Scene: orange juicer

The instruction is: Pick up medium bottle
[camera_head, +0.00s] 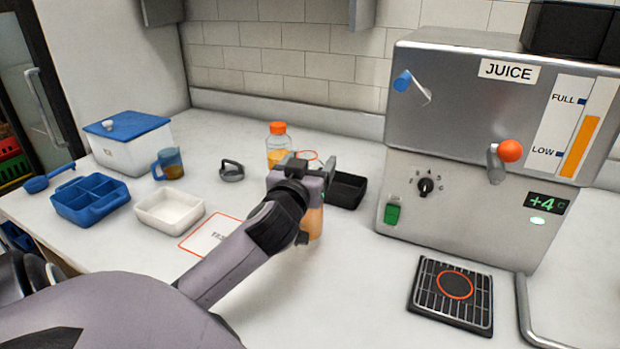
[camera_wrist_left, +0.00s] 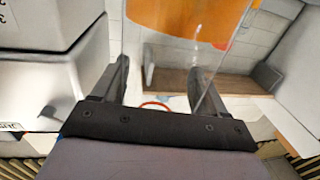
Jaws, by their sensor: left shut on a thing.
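My left gripper (camera_head: 300,168) is shut on a clear bottle (camera_head: 314,222) with orange contents. The gripper and wrist hide most of this bottle in the head view; a strip of its orange lower part shows to the right of the wrist. In the left wrist view the clear bottle (camera_wrist_left: 180,15) stands between the two fingers of my left gripper (camera_wrist_left: 160,75), with orange showing at the top of the picture. A second bottle (camera_head: 278,147) with an orange cap stands just behind the gripper. I cannot tell the held bottle's size class. My right gripper is not in view.
The juice machine (camera_head: 470,150) stands right, with a drip grate (camera_head: 452,293) in front. A black tray (camera_head: 346,189) sits right of the gripper. Left are a white tray (camera_head: 169,222), blue divided tray (camera_head: 90,213), blue-lidded box (camera_head: 128,157) and small jug (camera_head: 169,164).

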